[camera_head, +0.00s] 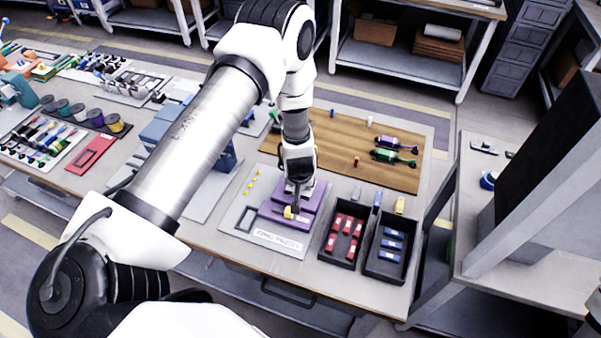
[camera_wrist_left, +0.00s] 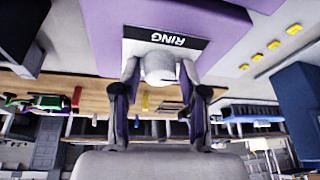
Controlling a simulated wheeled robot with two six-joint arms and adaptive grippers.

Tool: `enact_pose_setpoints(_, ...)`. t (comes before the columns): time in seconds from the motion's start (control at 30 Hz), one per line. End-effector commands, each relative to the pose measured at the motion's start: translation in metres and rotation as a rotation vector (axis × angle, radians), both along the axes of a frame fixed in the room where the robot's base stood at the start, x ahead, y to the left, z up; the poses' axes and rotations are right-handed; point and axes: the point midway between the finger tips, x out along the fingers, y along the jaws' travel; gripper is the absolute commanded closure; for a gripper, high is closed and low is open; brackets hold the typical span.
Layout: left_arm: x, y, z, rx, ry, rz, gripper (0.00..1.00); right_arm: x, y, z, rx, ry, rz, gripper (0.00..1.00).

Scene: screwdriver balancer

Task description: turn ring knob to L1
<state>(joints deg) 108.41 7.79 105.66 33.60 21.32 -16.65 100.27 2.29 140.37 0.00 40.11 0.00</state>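The purple device (camera_head: 268,213) stands on a light panel on the workbench. In the left wrist view its purple face (camera_wrist_left: 95,25) carries a white and black label reading RING (camera_wrist_left: 165,41), seen upside down. The pale round ring knob (camera_wrist_left: 158,68) projects beside this label. My left gripper (camera_wrist_left: 160,74) has one finger on each side of the knob, and the fingertips appear to touch it. In the head view my left gripper (camera_head: 299,182) reaches down onto the device and hides the knob. The knob's pointer and the L1 mark cannot be made out. My right gripper is not in view.
Black bins with red blocks (camera_head: 327,254) and blue blocks (camera_head: 370,263) stand right of the device. A wooden board (camera_head: 345,135) with screwdrivers (camera_head: 394,157) lies behind. Small yellow pieces (camera_head: 250,186) lie left of the device. Spools and trays fill the left bench.

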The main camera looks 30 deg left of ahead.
Motion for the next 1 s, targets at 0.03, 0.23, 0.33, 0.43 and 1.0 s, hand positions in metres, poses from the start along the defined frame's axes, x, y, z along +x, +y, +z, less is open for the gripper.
enact_pose_setpoints(0.03, 0.000, 0.000, 0.000, 0.000, -0.001, 0.000, 0.41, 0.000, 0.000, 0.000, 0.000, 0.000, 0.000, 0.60)
enact_pose_setpoints(0.23, 0.001, 0.000, 0.001, 0.001, -0.003, 0.000, 0.41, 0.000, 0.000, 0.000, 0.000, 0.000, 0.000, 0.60)
enact_pose_setpoints(0.33, 0.001, 0.000, 0.002, 0.001, -0.004, -0.001, 0.41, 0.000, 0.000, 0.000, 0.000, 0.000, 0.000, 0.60)
enact_pose_setpoints(0.43, -0.001, -0.002, 0.011, 0.001, -0.005, -0.001, 0.41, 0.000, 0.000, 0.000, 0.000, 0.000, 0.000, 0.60)
enact_pose_setpoints(1.0, -0.037, -0.025, 0.111, 0.002, -0.003, -0.001, 0.41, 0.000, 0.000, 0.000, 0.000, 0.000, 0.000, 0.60)
